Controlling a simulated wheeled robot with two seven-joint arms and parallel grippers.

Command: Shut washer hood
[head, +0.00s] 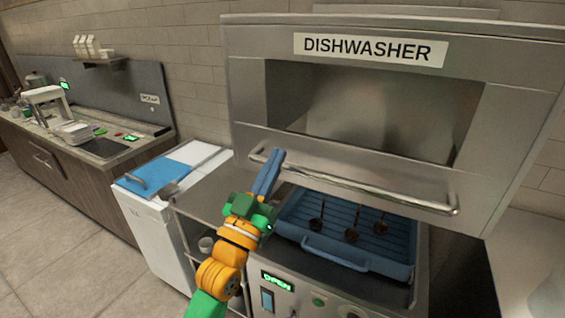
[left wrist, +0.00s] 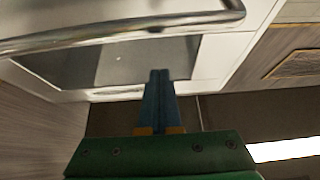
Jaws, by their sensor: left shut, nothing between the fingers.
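The steel washer hood (head: 365,85) is labelled DISHWASHER and stands raised, with a gap between it and the base. A green OPEN display (head: 278,281) is lit on the washer's front panel. The hood's long bar handle (head: 350,183) runs across its lower front, and it also crosses the top of the left wrist view (left wrist: 120,36). My left gripper (head: 272,160) has its blue fingers shut and empty, at the left end of the handle. I cannot tell whether they touch it. The closed fingers also show in the left wrist view (left wrist: 160,76). My right gripper is not in view.
Under the hood sits a blue rack (head: 335,255) holding several dark ladle-like items. A steel side table stands left of the washer, beside a white cabinet with a blue lid (head: 150,175). A counter (head: 95,150) runs along the wall at far left.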

